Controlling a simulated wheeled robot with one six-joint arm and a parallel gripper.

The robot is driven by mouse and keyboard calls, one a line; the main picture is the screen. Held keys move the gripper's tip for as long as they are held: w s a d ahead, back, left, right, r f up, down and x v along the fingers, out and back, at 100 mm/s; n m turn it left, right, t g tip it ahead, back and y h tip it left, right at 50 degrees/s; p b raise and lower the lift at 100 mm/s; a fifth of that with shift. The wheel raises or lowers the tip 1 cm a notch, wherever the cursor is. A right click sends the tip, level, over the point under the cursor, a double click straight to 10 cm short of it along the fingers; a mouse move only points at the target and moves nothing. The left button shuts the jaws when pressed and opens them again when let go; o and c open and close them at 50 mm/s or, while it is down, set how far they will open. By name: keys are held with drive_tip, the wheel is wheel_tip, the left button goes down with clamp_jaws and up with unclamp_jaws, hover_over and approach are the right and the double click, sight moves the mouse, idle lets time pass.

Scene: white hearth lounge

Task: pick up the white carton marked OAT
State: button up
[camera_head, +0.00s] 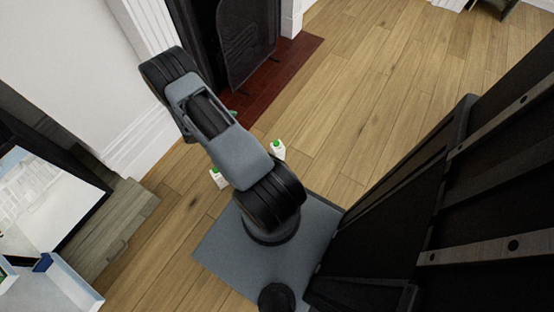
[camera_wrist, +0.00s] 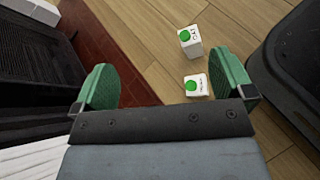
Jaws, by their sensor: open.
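Two white cartons with green caps stand on the wood floor. In the wrist view, the farther carton (camera_wrist: 190,42) has a short dark marking that may read OAT, but I cannot read it surely. The nearer carton (camera_wrist: 197,86) has smaller marking that I cannot read. In the head view, one carton (camera_head: 219,178) is left of my arm and the other carton (camera_head: 278,150) is right of it; I cannot match them to the wrist view. My gripper (camera_wrist: 165,82) is open and empty, its green fingers wide apart. The nearer carton appears beside the right finger, below it.
A dark fireplace screen (camera_head: 247,45) stands on a red brick hearth (camera_head: 290,65) beyond the cartons. A grey wooden unit (camera_head: 122,222) is at left. A tall black piece (camera_head: 430,190) fills the right. Open wood floor (camera_head: 400,80) lies at the upper right.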

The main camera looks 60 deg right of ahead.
drive_tip(key=s+d+f+n+t+h+b, duration=0.1)
drive_tip(key=s+f+n+b, duration=0.15)
drive_tip(key=f, duration=0.75)
drive_tip(key=s+d+f+n+h+b, duration=0.1)
drive_tip(key=s+f+n+b, duration=0.15)
drive_tip(key=f, duration=0.75)
drive_tip(key=b, duration=0.3)
approach(276, 145)
drive_tip(key=x, duration=0.4)
drive_tip(key=shift+s+d+f+b, duration=0.15)
drive_tip(key=shift+d+b, duration=0.15)
drive_tip(key=shift+d, duration=0.25)
drive_tip(key=b+x, duration=0.2)
drive_tip(key=x, duration=0.2)
drive_tip(key=shift+f, duration=0.2)
drive_tip(key=shift+s+d+f+b, duration=0.1)
drive_tip(key=shift+s+d+b, duration=0.05)
drive_tip(key=shift+d+b, duration=0.25)
drive_tip(key=c, duration=1.7)
